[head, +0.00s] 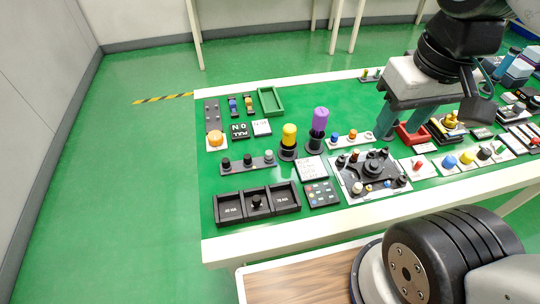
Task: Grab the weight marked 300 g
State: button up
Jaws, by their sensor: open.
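No marking of 300 g can be read in the head view, so I cannot tell which thing is the weight. A grey strip (233,168) near the left of the table holds a row of small knob-topped pieces, two black (225,163) (247,159) and one grey (269,156). A black tray (229,222) in front has compartments with small white labels and a black knobbed piece (256,201) in the middle. My gripper (400,131) hangs over the right half of the table, its teal fingers apart. It is well right of these pieces and hides part of the table behind it.
A yellow cylinder (289,135) and a taller purple cylinder (319,121) stand upright between the strip and my gripper. A black-and-white panel (369,175) with several knobs lies at centre front. More small items crowd the right.

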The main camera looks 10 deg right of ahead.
aim_at(450, 120)
jog(key=z, duration=0.55)
jog(key=k, duration=1.3)
jog(key=z, duration=1.3)
jog(key=i, duration=1.35)
jog(key=u, duration=0.2)
